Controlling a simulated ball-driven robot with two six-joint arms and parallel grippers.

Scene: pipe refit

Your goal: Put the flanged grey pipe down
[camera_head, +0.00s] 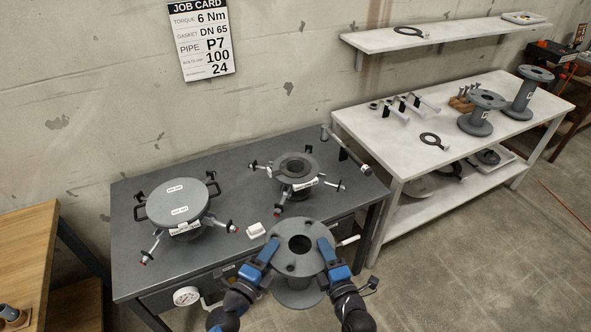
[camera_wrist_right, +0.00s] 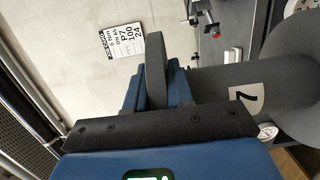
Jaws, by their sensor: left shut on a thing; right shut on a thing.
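The flanged grey pipe (camera_head: 301,291) is upright in front of the dark workbench, held between my two grippers. Its top flange shows a round bore and bolt holes. My left gripper (camera_head: 268,252) is shut on the left side of the flange. My right gripper (camera_head: 328,251) is shut on the right side. In the right wrist view the right gripper (camera_wrist_right: 158,85) has the flange edge between its fingers, and the pipe (camera_wrist_right: 215,88) carries a label with a 7. The pipe's lower flange is partly hidden by the arms in the head view.
The dark workbench (camera_head: 240,170) carries a covered flange fixture (camera_head: 178,203) at left and an open one (camera_head: 295,168) behind the held pipe. The pale table (camera_head: 385,150) at right holds two other flanged pipes (camera_head: 481,113) (camera_head: 527,92), tools and a gasket; its front middle is clear.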

